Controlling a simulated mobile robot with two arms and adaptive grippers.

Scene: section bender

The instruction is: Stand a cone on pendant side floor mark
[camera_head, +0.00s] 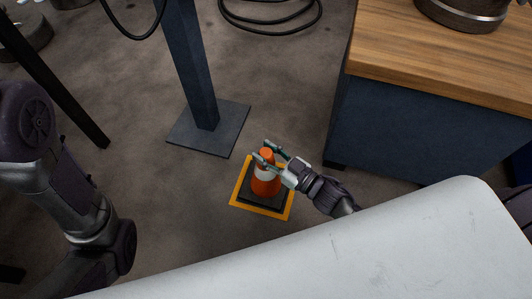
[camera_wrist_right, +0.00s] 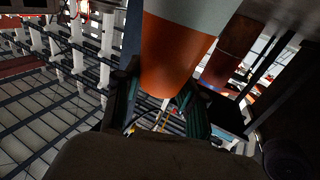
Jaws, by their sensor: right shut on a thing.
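An orange cone (camera_head: 265,187) with a white band and a black square base stands upright within the outline of a yellow-orange square floor mark (camera_head: 242,194). The mark shows as a border around the base. My right gripper (camera_head: 269,151) is shut on the cone near its top, with a green finger on each side. In the right wrist view the cone (camera_wrist_right: 170,60) fills the space between the fingers (camera_wrist_right: 160,103). Whether the base fully touches the floor is hard to tell. My left arm shows at the left, but its gripper is out of view.
A dark blue post (camera_head: 192,65) on a flat base plate (camera_head: 208,130) stands just behind and left of the mark. A blue cabinet with a wooden top (camera_head: 440,65) is at the right. A black cable (camera_head: 270,28) lies on the floor at the back.

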